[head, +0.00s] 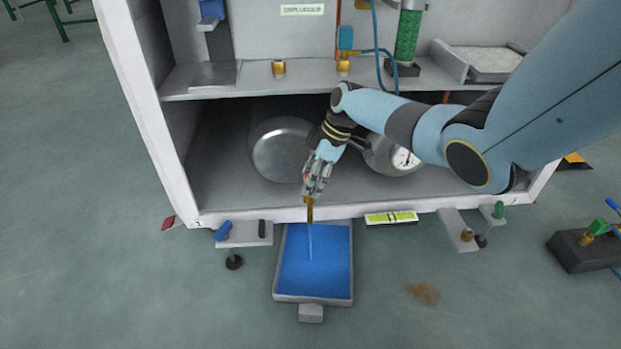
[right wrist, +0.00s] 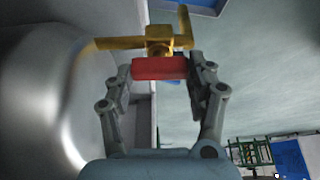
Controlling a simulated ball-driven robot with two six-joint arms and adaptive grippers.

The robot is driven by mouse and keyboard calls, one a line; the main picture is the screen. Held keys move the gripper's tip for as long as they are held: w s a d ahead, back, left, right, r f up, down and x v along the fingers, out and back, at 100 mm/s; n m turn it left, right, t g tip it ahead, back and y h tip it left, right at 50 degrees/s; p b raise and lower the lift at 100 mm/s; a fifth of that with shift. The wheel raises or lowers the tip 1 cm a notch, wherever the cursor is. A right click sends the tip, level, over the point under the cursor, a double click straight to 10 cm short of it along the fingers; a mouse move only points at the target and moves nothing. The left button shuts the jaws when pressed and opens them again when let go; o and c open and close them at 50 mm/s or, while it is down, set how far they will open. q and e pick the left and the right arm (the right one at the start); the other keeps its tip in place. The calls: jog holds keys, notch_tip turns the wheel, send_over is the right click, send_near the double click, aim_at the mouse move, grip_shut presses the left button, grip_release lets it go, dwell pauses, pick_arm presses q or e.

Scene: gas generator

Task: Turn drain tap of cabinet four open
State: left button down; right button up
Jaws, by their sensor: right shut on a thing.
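My right gripper (head: 313,186) is shut on the red handle (right wrist: 158,68) of a brass drain tap. The brass tap (right wrist: 160,45) fills the top of the right wrist view, with its bent pipe running to a silver vessel (right wrist: 85,85). In the head view the tap's spout (head: 309,210) points down at the front edge of the cabinet (head: 250,213). A thin blue stream (head: 309,240) runs from the spout into a grey-rimmed tray (head: 278,285) with a blue inside. The left gripper is out of view.
Silver vessels stand on the lower shelf, one left of my arm (head: 275,150) and one with a gauge (head: 403,158). A blue-handled fitting (head: 224,232) and a green-handled one (head: 498,211) flank the cabinet front. A brown stain (head: 424,293) marks the floor.

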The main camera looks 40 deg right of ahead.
jog(key=o, duration=1.2)
jog(key=v, duration=1.2)
jog(key=shift+a, duration=0.1)
